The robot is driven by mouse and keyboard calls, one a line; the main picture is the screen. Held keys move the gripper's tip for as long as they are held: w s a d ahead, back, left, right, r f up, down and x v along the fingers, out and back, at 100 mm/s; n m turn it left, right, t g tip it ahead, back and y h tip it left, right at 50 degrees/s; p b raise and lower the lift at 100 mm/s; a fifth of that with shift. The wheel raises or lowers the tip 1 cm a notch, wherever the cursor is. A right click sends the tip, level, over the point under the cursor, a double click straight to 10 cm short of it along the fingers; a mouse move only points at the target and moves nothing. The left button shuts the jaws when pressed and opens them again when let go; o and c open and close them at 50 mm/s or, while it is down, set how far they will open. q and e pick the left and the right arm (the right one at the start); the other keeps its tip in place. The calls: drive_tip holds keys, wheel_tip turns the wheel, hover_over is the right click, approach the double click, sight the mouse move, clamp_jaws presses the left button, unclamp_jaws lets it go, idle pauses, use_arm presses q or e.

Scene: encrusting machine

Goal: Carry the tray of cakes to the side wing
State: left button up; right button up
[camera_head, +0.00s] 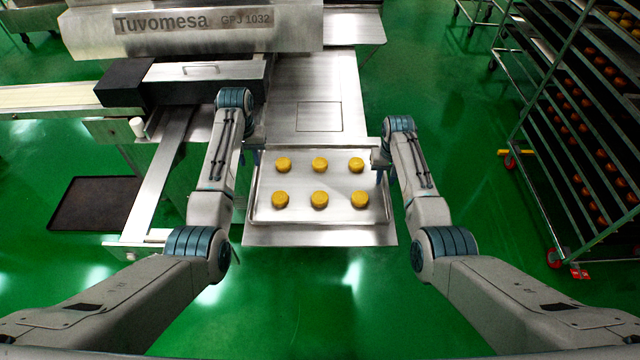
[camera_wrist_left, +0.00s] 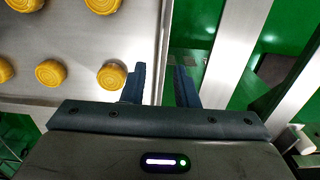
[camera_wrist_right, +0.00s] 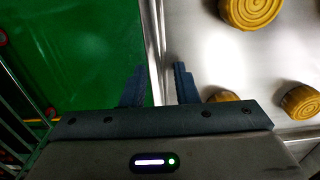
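The silver tray (camera_head: 300,181) lies flat on the machine's steel shelf (camera_head: 320,236) and holds several round yellow cakes (camera_head: 320,164) in two rows. My left gripper (camera_head: 256,150) is at the tray's left edge; in the left wrist view its fingers (camera_wrist_left: 160,86) are apart, with the tray's rim (camera_wrist_left: 163,40) running between them. My right gripper (camera_head: 380,160) is at the tray's right edge; in the right wrist view its fingers (camera_wrist_right: 160,86) are apart on either side of the rim (camera_wrist_right: 157,40). I cannot tell which steel surface is the side wing.
The encrusting machine (camera_head: 190,30) stands behind and to the left, with a narrow steel strip (camera_head: 160,185) beside the tray. A dark mat or pan (camera_head: 95,203) lies on the floor at left. A wheeled rack (camera_head: 570,120) stands at right. Green floor is clear between shelf and rack.

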drive_tip(key=shift+r, duration=0.15)
use_arm(q)
wheel_tip(320, 180, up, 4)
drive_tip(key=shift+f, duration=0.15)
use_arm(e)
wheel_tip(320, 180, up, 12)
use_arm(q)
drive_tip(key=shift+f, duration=0.1)
use_arm(e)
drive_tip(key=shift+f, duration=0.25)
